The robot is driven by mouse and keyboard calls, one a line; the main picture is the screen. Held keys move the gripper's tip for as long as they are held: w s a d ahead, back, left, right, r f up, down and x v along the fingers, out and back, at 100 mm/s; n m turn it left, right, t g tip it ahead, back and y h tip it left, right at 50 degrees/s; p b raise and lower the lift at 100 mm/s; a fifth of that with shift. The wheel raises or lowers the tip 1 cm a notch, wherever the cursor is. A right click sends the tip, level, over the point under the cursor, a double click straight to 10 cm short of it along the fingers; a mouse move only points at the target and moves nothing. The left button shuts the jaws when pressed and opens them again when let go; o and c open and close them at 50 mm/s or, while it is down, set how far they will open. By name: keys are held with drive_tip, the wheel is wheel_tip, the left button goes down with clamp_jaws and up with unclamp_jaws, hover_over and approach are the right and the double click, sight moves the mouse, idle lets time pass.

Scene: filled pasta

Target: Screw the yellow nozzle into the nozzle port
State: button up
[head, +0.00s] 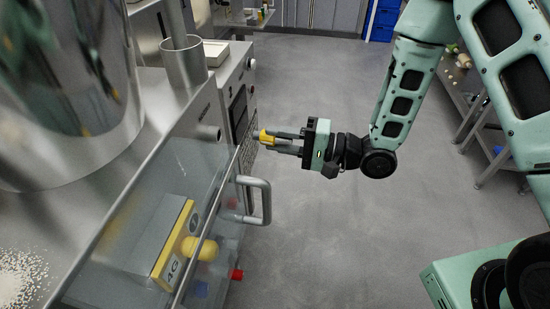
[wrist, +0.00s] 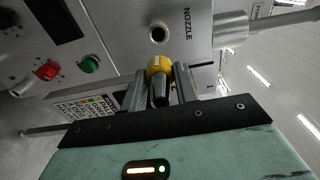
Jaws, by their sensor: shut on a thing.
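The yellow nozzle (head: 267,137) is held at the tips of my gripper (head: 283,143), out in front of the steel machine. In the wrist view my gripper (wrist: 161,88) is shut on the nozzle (wrist: 159,66), which has a yellow collar and a dark end toward me. The nozzle port (wrist: 158,34) is a round hole in the machine's panel beside the word NOZZLE. It lies just above the nozzle in that picture, and the nozzle looks apart from it. In the head view a dark round opening (head: 219,134) shows on the machine's side.
The machine panel has a red knob (wrist: 47,71) and a green button (wrist: 90,64). A clear guard with a grey handle (head: 264,200) juts out below my gripper in the head view. A shelf (head: 487,130) stands at right. The floor between is free.

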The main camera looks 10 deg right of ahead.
sight(259, 140)
drive_tip(key=shift+s+a+n+g, duration=0.3)
drive_tip(key=shift+s+a+g, duration=0.1)
drive_tip(key=shift+s+a, duration=0.1)
drive_tip(key=shift+d+r, duration=0.1)
drive_tip(key=shift+d, duration=0.15)
drive_tip(key=shift+p+x, duration=0.5)
drive_tip(key=shift+x, duration=2.35)
drive_tip(key=shift+p, duration=0.45)
drive_tip(key=shift+x, duration=1.25)
